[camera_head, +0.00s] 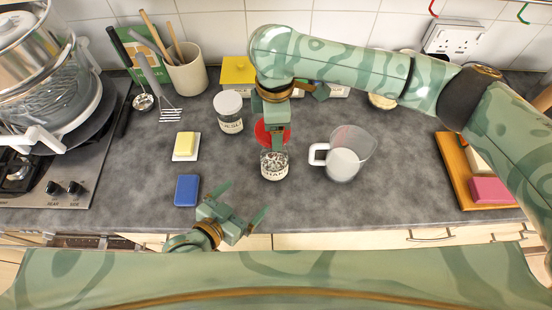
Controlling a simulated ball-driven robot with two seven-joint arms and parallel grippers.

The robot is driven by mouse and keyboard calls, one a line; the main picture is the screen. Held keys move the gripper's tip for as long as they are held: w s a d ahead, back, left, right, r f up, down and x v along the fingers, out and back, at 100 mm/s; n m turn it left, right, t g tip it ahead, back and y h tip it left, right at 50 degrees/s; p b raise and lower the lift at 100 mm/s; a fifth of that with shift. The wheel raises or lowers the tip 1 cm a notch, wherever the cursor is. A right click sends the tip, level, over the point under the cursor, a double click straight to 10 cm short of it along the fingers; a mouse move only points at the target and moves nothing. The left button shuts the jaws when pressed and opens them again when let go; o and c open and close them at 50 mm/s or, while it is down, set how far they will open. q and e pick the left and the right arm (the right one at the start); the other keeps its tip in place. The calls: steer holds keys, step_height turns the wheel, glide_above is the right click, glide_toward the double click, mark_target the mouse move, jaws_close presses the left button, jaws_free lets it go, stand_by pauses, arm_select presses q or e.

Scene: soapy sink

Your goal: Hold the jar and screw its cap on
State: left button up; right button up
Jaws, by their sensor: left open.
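A clear jar (274,167) with a printed label and dark contents stands on the counter, near the middle. A round red cap (262,134) shows just behind my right gripper (278,147); I cannot tell whether it lies on the counter or is held. My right gripper points down over the jar's top, hiding part of the jar's mouth and of the cap. Its fingers are seen edge-on, so their opening is unclear. My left gripper (246,198) is open and empty at the counter's front edge, to the lower left of the jar and apart from it.
A glass mug (348,160) stands right of the jar. A white-lidded jar (229,112), butter dish (186,147) and blue sponge (187,190) are to the left. A utensil crock (188,72) and yellow box (238,73) stand behind. A wooden board (455,171) is at right.

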mark_target(274, 161)
arm_select(q)
steer(key=shift+w+d, duration=0.25)
steer(key=shift+w, duration=0.15)
arm_select(e)
steer(key=shift+w+d, duration=0.1)
arm_select(q)
steer(key=w+d, duration=0.2)
steer(key=w, duration=0.1)
steer(key=w+d, duration=0.2)
steer(key=w, duration=0.1)
steer(key=w+d, duration=0.2)
steer(key=w, duration=0.1)
steer(key=shift+w+d, duration=0.1)
steer(key=shift+d, duration=0.15)
steer(key=shift+w+d+f, duration=0.3)
steer(key=shift+w, duration=0.2)
steer(key=c, duration=1.5)
steer(key=shift+o, duration=0.2)
arm_select(e)
steer(key=shift+f, duration=2.5)
steer(key=shift+f, duration=0.9)
steer(key=shift+f, duration=0.6)
